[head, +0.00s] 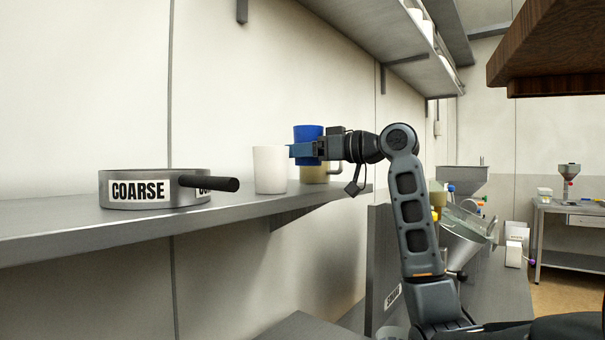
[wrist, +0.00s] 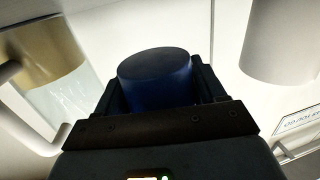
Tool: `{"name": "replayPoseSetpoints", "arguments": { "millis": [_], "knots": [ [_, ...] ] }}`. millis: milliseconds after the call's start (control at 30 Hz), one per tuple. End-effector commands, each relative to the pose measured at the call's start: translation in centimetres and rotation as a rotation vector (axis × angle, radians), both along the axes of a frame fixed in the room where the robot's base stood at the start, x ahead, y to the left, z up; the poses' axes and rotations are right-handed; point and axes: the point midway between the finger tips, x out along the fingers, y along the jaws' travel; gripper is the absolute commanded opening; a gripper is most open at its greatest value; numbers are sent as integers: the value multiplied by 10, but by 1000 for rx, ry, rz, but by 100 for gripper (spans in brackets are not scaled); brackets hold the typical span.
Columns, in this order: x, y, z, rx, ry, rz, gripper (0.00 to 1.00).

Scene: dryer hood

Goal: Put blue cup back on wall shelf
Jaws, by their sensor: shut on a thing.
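The blue cup (head: 308,133) is in my gripper (head: 303,150) at the wall shelf (head: 240,210). In the wrist view the blue cup (wrist: 158,78) sits between the two dark fingers of my gripper (wrist: 157,95), which are shut on it. A white cup (head: 270,170) stands on the shelf just left of the gripper. A tan cup or mug (head: 314,174) shows below and behind the gripper.
A round grey pan or sieve labelled COARSE (head: 155,188), with a dark handle, sits on the shelf at left. An upper shelf (head: 385,45) runs above. A dark wooden block (head: 550,60) hangs at upper right. The shelf's front left is bare.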

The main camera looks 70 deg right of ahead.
Motion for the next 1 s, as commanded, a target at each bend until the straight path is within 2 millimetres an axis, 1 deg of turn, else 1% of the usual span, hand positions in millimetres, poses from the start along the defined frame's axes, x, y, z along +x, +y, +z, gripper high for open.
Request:
{"name": "replayPoseSetpoints", "arguments": {
  "millis": [67, 300, 367, 667, 800, 833, 1000],
  "knots": [
    [0, 0, -6, 1, 0, -1, 35],
    [0, 0, -38, 3, 1, 0, 35],
    [0, 0, -43, 1, 1, -1, 35],
    [0, 0, -45, 0, 0, 0, 35],
    [0, 0, -50, 0, 0, 0, 35],
    [0, 0, -49, 0, 0, 0, 71],
    [0, 0, -48, 0, 0, 0, 88]
  ]
}}
